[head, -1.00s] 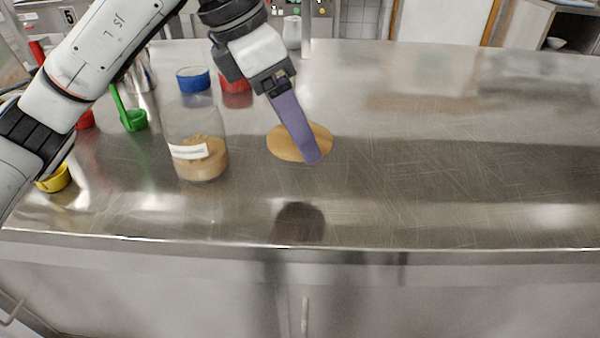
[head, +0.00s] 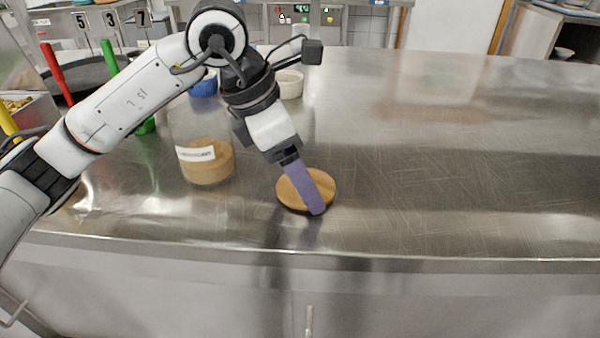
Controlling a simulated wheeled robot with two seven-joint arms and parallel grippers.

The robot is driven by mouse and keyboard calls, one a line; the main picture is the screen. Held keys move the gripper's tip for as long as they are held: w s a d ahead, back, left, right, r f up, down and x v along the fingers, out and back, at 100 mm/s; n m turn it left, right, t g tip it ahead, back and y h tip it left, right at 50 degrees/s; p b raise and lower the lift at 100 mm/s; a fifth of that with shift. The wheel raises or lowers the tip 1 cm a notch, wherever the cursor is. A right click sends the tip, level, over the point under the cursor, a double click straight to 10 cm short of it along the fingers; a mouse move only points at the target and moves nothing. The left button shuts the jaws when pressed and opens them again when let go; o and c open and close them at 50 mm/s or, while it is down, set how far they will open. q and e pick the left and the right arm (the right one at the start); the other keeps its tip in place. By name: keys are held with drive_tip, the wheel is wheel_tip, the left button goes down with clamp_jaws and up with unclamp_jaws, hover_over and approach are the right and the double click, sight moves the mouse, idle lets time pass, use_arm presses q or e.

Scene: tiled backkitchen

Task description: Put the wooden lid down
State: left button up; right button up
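The round wooden lid (head: 291,201) is low over the steel counter (head: 430,190), right of the glass jar. It is close to level, and its shadow lies right at its lower edge. I cannot tell for sure whether it touches the counter. My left gripper (head: 312,200) reaches down from the upper left, with one purple finger across the lid to its near rim. It looks shut on the lid; the other finger is hidden. The glass jar (head: 208,165) with brown contents and a white label stands open at the left. My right gripper is not in view.
Spoons with red (head: 56,72), green (head: 109,58) and yellow handles are at the left. A blue container (head: 203,86) and a whitish cup (head: 290,85) stand behind my arm. The counter right of the lid is clear. Its front edge (head: 420,260) runs below the lid.

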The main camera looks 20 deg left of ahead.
use_arm(q)
drive_tip(key=o, duration=0.3)
drive_tip(key=shift+r, duration=0.15)
drive_tip(key=p+v, duration=0.1)
drive_tip(key=v, duration=1.1)
drive_tip(key=shift+a, duration=0.1)
